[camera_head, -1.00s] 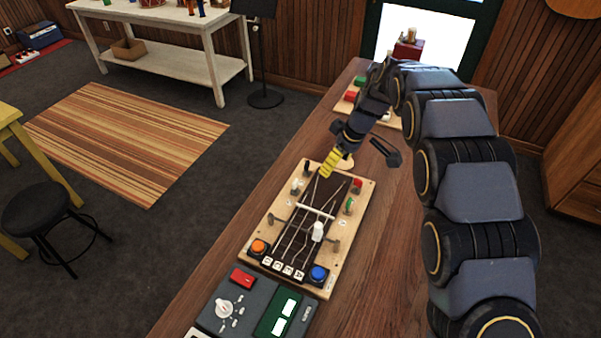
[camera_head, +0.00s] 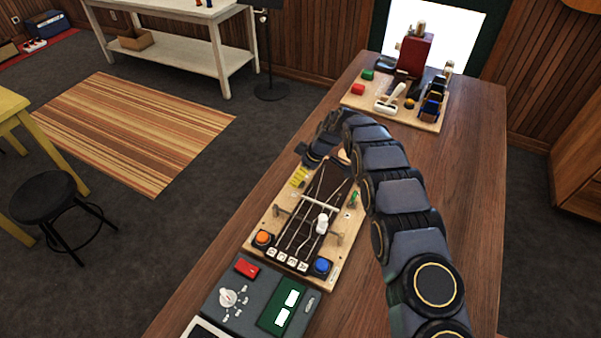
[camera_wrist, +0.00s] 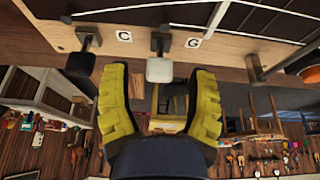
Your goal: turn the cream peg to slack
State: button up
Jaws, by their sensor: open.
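The cream peg (camera_wrist: 160,69) shows in the wrist view as a pale, blocky head on a metal post at the board's edge, between the C and G labels. My gripper (camera_wrist: 160,80) is open, with one yellow finger on each side of the peg. Gaps show between the peg and both fingers. In the head view my gripper (camera_head: 299,177) is at the left edge of the wooden string board (camera_head: 268,222), and the cream peg cannot be made out there.
A dark peg (camera_wrist: 80,65) stands just outside the left finger. A green peg (camera_head: 353,198) is across the board. Orange (camera_head: 263,238) and blue (camera_head: 321,266) buttons sit at its near end, beside a grey dial box (camera_head: 230,315). Another loaded board (camera_head: 425,125) lies farther back.

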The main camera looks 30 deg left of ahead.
jog(key=shift+a+f, duration=0.1)
jog(key=shift+f, duration=0.15)
grip_shut()
jog(key=m+t, duration=0.1)
jog(key=m, duration=0.3)
jog(key=shift+m+t, duration=0.3)
jog(key=shift+t, duration=0.1)
jog(key=m+t, duration=0.1)
jog(key=m, duration=0.1)
jog(key=shift+a+m+h, duration=0.1)
jog(key=shift+m+h, duration=0.3)
jog(key=m+t+h, duration=0.1)
jog(key=m, duration=0.2)
jog(key=shift+m, duration=0.3)
jog(key=m+h, duration=0.1)
jog(key=m, duration=0.1)
jog(key=m+h, duration=0.1)
jog(key=m, duration=0.2)
jog(key=shift+t, duration=0.4)
jog(key=m+h, duration=0.1)
jog(key=m, duration=0.4)
jog(key=shift+h, duration=0.4)
jog(key=shift+m, duration=0.3)
